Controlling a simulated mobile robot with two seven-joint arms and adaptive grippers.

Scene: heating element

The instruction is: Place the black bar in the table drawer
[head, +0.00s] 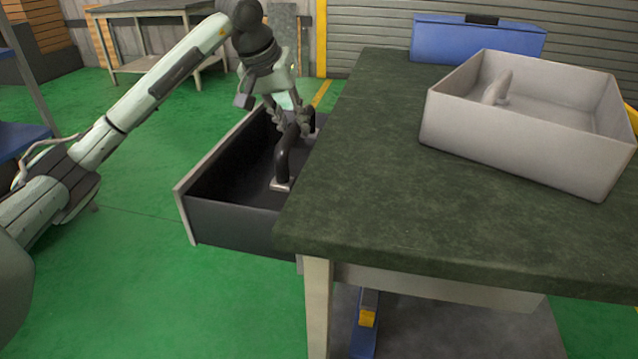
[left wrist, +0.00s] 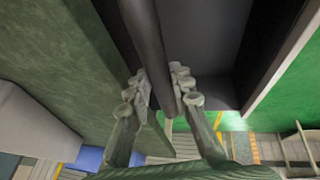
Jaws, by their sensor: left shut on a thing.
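The black bar (head: 283,165) is curved, with a pale flat end near the bottom. My left gripper (head: 290,122) is shut on it from above. In the left wrist view, the black bar (left wrist: 150,45) runs between the two fingers (left wrist: 158,92). The open table drawer (head: 235,222) is dark inside and juts out from the left side of the green-topped table (head: 370,170). The bar shows against the drawer's inside, close to the table edge. I cannot tell whether it touches the drawer floor. My right gripper is not in view.
A grey open box (head: 520,150) with a pale curved piece (head: 497,88) in it stands on the table. A blue case (head: 478,40) is behind it. The table edge is close to my left gripper's right side. The drawer's left part is empty.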

